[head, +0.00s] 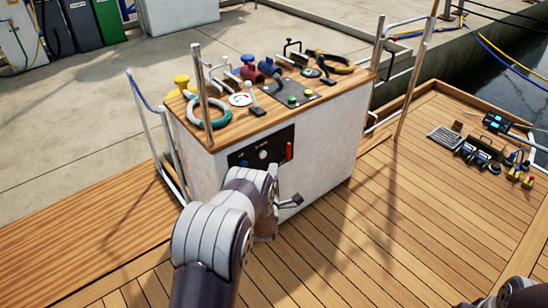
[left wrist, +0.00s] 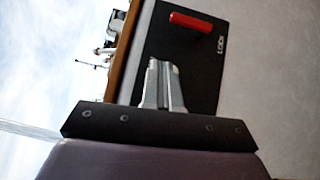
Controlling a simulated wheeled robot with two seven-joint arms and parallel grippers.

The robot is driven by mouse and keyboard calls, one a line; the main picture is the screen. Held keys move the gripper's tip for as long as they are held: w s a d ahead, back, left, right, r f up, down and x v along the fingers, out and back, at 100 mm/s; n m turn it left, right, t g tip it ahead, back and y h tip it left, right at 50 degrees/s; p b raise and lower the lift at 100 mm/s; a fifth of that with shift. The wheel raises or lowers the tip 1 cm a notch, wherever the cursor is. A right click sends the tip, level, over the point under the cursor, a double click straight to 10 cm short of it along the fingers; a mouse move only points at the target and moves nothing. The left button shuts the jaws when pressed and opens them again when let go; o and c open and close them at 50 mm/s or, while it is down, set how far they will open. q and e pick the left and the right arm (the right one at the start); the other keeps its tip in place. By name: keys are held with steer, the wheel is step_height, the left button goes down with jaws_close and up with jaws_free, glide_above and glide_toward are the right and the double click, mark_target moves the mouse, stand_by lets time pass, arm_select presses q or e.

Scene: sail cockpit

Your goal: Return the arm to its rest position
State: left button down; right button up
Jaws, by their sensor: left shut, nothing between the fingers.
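My left arm (head: 215,230) reaches from the bottom of the head view to the front of the white console (head: 325,150). Its wrist hides the left gripper's fingertips there. In the left wrist view the left gripper (left wrist: 160,66) has its two grey fingers together, with nothing between them. They point toward the black panel (left wrist: 190,65) on the console face. A red handle (left wrist: 192,24) on that panel lies beyond the fingertips, apart from them in the picture. The panel also shows in the head view (head: 245,158). My right gripper is not in view.
Levers, knobs and a green ring (head: 208,112) crowd the console's wooden top (head: 240,130). Metal rails (head: 150,135) stand around it. Gear (head: 482,153) lies on the right deck. The deck's middle is clear.

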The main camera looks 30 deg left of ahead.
arm_select(q)
steer(key=shift+v, duration=1.1)
